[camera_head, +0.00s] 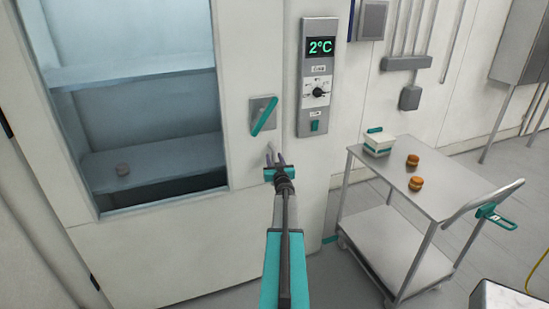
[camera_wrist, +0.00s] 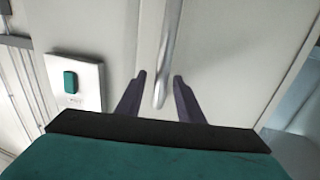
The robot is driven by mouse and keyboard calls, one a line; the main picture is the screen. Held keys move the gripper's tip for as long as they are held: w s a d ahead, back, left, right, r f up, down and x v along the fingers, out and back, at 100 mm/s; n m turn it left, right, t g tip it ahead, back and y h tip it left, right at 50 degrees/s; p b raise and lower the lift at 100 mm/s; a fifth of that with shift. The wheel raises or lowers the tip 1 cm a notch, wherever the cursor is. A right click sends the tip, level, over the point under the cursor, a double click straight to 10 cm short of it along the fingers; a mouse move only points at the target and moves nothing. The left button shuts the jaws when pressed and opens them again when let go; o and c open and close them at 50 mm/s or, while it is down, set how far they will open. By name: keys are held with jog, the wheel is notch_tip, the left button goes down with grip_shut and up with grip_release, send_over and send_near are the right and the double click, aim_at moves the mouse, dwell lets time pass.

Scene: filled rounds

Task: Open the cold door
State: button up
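The white cold door (camera_head: 150,245) is in the left half of the head view, with a large window onto shelves. It looks shut. A grey plate with a slanted teal lever (camera_head: 263,115) sits right of the window. My gripper (camera_head: 275,158) is just below that lever, pointing at the door. In the wrist view my gripper (camera_wrist: 158,90) is open, its two dark fingers apart. A silver bar handle (camera_wrist: 168,45) ends between the fingers in that picture, with a gap on both sides. Whether it lies within their depth is unclear.
A control panel (camera_head: 318,80) reading 2°C, with a knob and teal switch, is right of the lever; the switch (camera_wrist: 70,82) shows in the wrist view. A metal cart (camera_head: 440,200) with a white box (camera_head: 378,146) and two burger-like rounds (camera_head: 413,160) stands at the right.

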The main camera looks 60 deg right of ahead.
jog(key=shift+w+d, duration=0.3)
grip_shut()
jog(key=shift+s, duration=0.1)
dwell(0.4)
jog(key=shift+s+a+b, duration=0.2)
jog(key=shift+a+b, duration=0.05)
jog(key=shift+b, duration=0.3)
